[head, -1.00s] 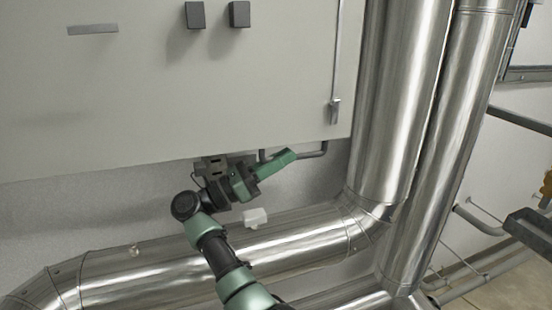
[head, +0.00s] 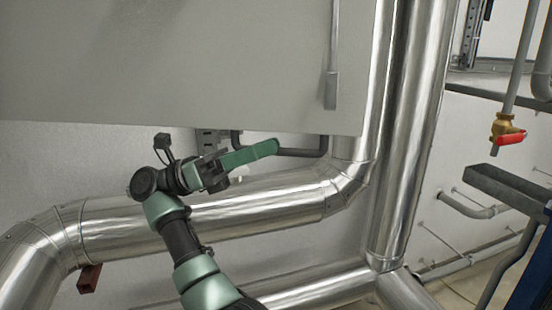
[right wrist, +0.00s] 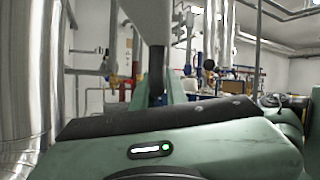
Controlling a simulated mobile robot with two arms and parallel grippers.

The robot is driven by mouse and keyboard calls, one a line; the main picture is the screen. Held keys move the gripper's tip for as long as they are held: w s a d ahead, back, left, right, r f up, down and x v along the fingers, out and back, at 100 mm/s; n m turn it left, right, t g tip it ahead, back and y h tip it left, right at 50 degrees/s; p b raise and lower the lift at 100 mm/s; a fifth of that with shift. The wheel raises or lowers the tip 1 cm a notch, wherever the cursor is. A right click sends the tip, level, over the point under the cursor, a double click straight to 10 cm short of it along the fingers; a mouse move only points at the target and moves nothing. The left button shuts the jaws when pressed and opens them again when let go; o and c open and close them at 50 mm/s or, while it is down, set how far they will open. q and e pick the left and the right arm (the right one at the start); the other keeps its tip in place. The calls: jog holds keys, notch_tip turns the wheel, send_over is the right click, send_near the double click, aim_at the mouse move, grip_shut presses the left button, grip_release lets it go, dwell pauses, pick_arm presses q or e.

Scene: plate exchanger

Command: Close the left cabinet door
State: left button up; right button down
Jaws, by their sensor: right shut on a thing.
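The large grey cabinet panel (head: 220,70) fills the upper left of the head view, its lower edge running across the picture. In the right wrist view, a light grey upright piece (right wrist: 148,20) stands in front of the green fingers (right wrist: 160,96). My left gripper is out of view.
Large shiny insulated pipes (head: 240,210) run below and behind my right arm and rise at the right (head: 415,120). The dark bent pipe (head: 302,153) lies under the cabinet. A red-handled valve (head: 510,138) is at the far right. A grey beam end (head: 505,188) juts in below it.

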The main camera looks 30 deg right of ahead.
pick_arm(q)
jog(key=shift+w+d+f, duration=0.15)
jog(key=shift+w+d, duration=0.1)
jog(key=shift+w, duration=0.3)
pick_arm(e)
jog(key=shift+s+a, duration=0.35)
jog(key=shift+s, duration=0.1)
jog(key=c, duration=1.4)
grip_release()
jog(key=shift+c, duration=0.2)
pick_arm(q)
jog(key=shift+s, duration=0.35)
pick_arm(e)
jog(key=shift+d, duration=0.1)
